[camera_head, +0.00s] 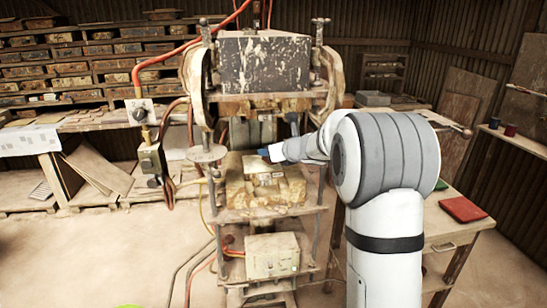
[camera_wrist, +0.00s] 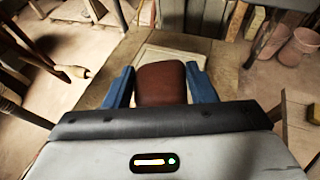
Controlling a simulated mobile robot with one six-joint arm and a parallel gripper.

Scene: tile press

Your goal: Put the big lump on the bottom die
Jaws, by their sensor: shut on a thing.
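The big lump (camera_wrist: 161,84) is a reddish-brown clay block between the blue fingers of my gripper (camera_wrist: 161,86) in the wrist view. Both fingers lie along its sides and are shut on it. A pale, flat-framed plate (camera_wrist: 172,53), apparently the bottom die, shows just beyond the lump; whether they touch I cannot tell. In the head view the bottom die (camera_head: 262,167) sits on a rough yellowish block in the press. My gripper (camera_head: 270,154) is at the level of its top, between the press halves. The lump is hidden in this view.
The dark upper press block (camera_head: 265,63) hangs above, with press columns on both sides close to my arm. A side table (camera_head: 440,228) at right holds a red pad (camera_head: 463,209). Shelves of moulds (camera_head: 75,65) fill the back left. The floor at front left is clear.

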